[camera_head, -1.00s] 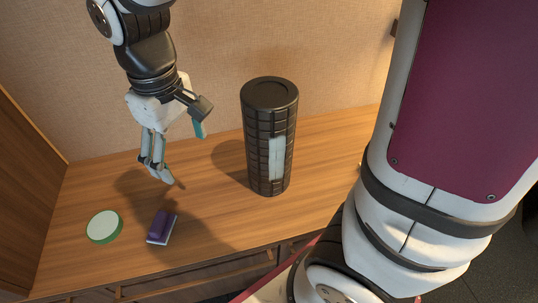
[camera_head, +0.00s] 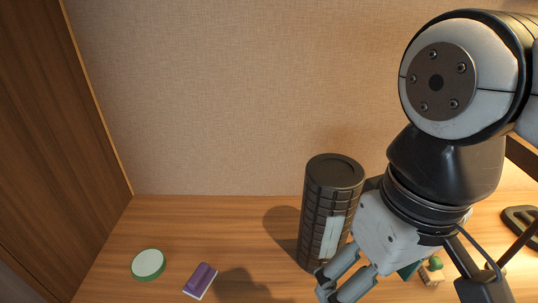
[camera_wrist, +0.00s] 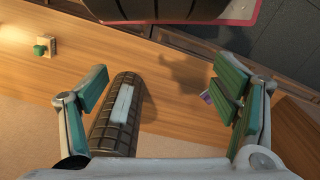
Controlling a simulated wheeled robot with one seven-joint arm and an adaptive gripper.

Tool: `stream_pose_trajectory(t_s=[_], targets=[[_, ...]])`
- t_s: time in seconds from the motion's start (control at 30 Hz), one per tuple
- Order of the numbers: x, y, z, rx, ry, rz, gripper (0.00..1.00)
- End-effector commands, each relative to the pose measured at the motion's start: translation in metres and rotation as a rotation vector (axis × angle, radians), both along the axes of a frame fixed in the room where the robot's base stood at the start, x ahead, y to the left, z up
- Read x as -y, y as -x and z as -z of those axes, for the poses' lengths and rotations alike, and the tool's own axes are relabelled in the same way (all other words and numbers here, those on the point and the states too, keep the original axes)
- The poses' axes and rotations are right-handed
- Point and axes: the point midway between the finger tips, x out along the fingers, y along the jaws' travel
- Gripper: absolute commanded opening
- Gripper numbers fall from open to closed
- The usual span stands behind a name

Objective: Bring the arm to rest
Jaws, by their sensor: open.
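In the head view my gripper (camera_head: 335,288) is at the lower right, in front of the lower right side of a black ribbed cylinder (camera_head: 316,205). Part of my gripper is cut off by the bottom edge. The cylinder stands upright on the wooden desk (camera_head: 180,225) and has a pale label. In the wrist view the cylinder (camera_wrist: 118,115) shows beside the left finger, inside the gap; I cannot tell whether they touch.
A round green-rimmed white disc (camera_head: 148,264) and a purple-and-white block (camera_head: 201,279) lie on the desk at left. A small wooden piece with a green knob (camera_head: 433,270) and a dark object (camera_head: 522,219) are at right. A wooden panel (camera_head: 50,130) bounds the left.

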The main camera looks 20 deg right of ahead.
Motion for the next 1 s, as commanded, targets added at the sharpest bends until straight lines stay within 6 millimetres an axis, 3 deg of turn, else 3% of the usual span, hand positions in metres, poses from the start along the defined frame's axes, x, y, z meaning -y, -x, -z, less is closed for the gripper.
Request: stream_pose_trajectory(t_s=[0.67, 1.0], targets=[[0.000, -0.001, 0.000, 0.001, 0.000, -0.002, 0.81], [0.001, -0.009, -0.055, 0.059, 0.002, -0.003, 0.81]])
